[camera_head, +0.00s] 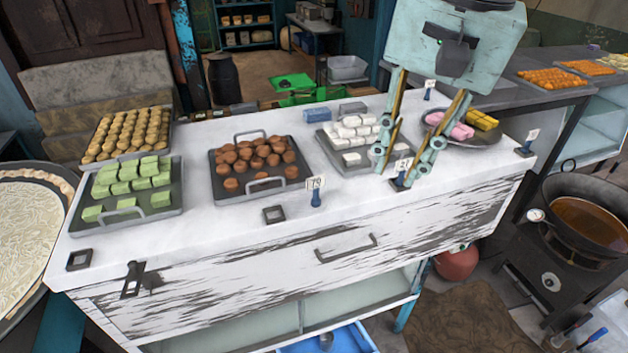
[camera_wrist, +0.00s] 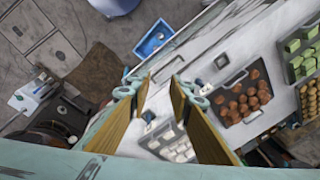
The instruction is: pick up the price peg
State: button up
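Several price pegs, white number cards on small blue-grey stands, are on the white counter (camera_head: 240,222). One price peg (camera_head: 402,167) shows between my fingertips at the counter's front edge, partly covered by a finger. Another price peg (camera_head: 316,190) stands to the left, in front of the brown sweets. Further price pegs stand at the far edge (camera_head: 429,88) and right end (camera_head: 528,143). My gripper (camera_head: 396,174) is open and points down, its fingers apart. In the wrist view a price peg (camera_wrist: 148,117) shows between the fingers; whether they touch it I cannot tell.
A tray of white sweets (camera_head: 345,166) lies just left of my fingers. A dark plate (camera_head: 460,138) with pink and yellow sweets lies to the right. Trays of brown (camera_head: 287,187) and green sweets (camera_head: 165,212) lie farther left. A drawer handle (camera_head: 345,251) juts from the counter front.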

jog(key=w+a+f+m+g+p, duration=0.1)
jog(key=w+a+m, duration=0.3)
jog(key=w, duration=0.4)
jog(key=w+a+f+m+g+p, duration=0.1)
jog(key=w+a+m+p, duration=0.2)
jog(key=w+a, duration=0.3)
jog(key=shift+w+f+m+g+y+p, duration=0.35)
jog(key=shift+w+p, duration=0.2)
jog(key=shift+w, duration=1.25)
send_over(316, 177)
jog(key=f, duration=0.8)
jog(key=shift+w+d, duration=0.15)
jog(key=shift+w, duration=0.05)
jog(key=shift+f, duration=0.25)
jog(key=shift+s+f+b, duration=0.1)
jog(key=shift+f+b, duration=0.2)
jog(key=shift+f, duration=2.25)
